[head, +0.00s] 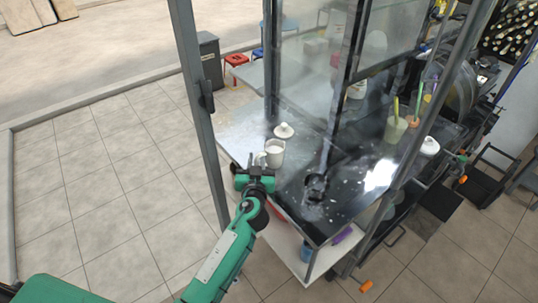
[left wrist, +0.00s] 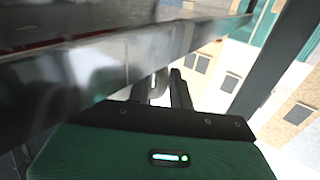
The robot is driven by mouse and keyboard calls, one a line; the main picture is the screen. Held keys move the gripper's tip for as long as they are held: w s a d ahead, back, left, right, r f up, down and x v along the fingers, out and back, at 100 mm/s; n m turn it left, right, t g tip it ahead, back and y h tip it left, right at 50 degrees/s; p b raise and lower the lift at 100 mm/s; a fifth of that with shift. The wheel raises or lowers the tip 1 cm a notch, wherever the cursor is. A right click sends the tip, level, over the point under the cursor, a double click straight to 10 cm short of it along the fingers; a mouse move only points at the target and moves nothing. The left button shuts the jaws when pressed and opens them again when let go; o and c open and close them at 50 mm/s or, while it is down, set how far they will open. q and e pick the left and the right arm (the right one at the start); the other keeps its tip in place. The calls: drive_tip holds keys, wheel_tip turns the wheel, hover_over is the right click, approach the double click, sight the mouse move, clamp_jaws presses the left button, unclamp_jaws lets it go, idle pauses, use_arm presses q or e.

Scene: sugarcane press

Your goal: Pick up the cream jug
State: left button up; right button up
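The cream jug (head: 275,153) is a small white vessel with a handle on its left side. It stands upright near the left edge of the metal counter in the head view. My left gripper (head: 254,164) is at the counter's edge, just in front of the jug and close to its handle. In the left wrist view the two dark fingers (left wrist: 165,88) are a little apart, with something pale between or behind them. I cannot tell whether they grip it. My right gripper is not in view.
A white lidded pot (head: 284,131) stands just behind the jug. A metal frame post (head: 199,90) rises left of the counter (head: 236,137), and glass panels stand behind. A cup with sticks (head: 396,130) is farther right. The tiled floor at left is clear.

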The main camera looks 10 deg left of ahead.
use_arm(q)
clamp_jaws()
drive_tip(key=shift+r, duration=0.15)
idle(0.4)
